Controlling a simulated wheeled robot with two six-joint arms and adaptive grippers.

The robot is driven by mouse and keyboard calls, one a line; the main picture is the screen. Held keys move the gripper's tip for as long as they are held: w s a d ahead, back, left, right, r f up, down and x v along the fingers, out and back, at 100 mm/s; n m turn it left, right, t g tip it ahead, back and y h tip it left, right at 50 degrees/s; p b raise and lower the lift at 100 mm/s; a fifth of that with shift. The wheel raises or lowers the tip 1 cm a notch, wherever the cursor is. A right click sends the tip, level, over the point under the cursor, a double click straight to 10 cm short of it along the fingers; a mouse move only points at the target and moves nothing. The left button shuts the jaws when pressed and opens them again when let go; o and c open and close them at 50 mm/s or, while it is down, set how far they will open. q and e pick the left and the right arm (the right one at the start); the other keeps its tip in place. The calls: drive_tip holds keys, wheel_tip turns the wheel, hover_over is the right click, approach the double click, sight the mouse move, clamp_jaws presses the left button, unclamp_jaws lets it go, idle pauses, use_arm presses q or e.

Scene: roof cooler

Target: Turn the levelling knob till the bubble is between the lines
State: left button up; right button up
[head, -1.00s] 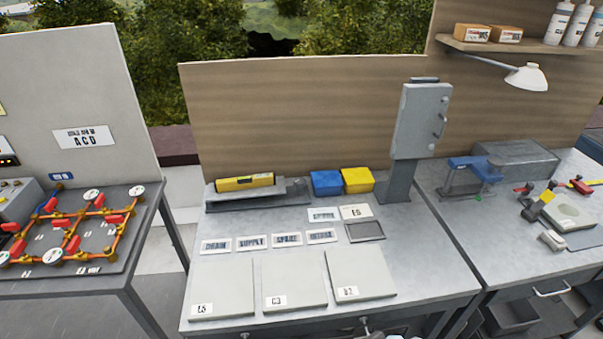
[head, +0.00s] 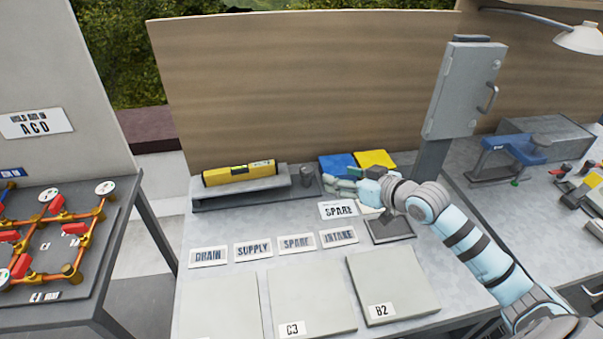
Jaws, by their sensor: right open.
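A yellow spirit level (head: 239,173) lies on a grey raised plate (head: 240,189) at the back of the middle bench. Its vial is too small to read the bubble against the lines. A dark round levelling knob (head: 307,176) stands at the right end of the plate. My right gripper (head: 328,178) is open, its fingers pointing left close to the knob; I cannot tell whether they touch it. My left gripper is not in view.
A blue bin (head: 337,163) and a yellow bin (head: 375,160) stand behind my right gripper. A grey cabinet on a post (head: 462,90) rises to the right. Label cards and flat panels (head: 310,300) lie in front.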

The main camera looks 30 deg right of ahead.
sight(308, 168)
drive_tip(key=b+x, duration=0.3)
drive_tip(key=x, duration=1)
drive_tip(key=shift+s+f, duration=0.1)
drive_tip(key=shift+f, duration=0.05)
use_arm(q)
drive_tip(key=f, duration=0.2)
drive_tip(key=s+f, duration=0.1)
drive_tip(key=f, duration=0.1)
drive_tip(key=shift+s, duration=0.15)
use_arm(e)
drive_tip(key=shift+w+a+f, duration=0.1)
drive_tip(key=shift+w+a, duration=0.05)
drive_tip(key=shift+w, duration=0.25)
drive_tip(key=shift+c, duration=0.5)
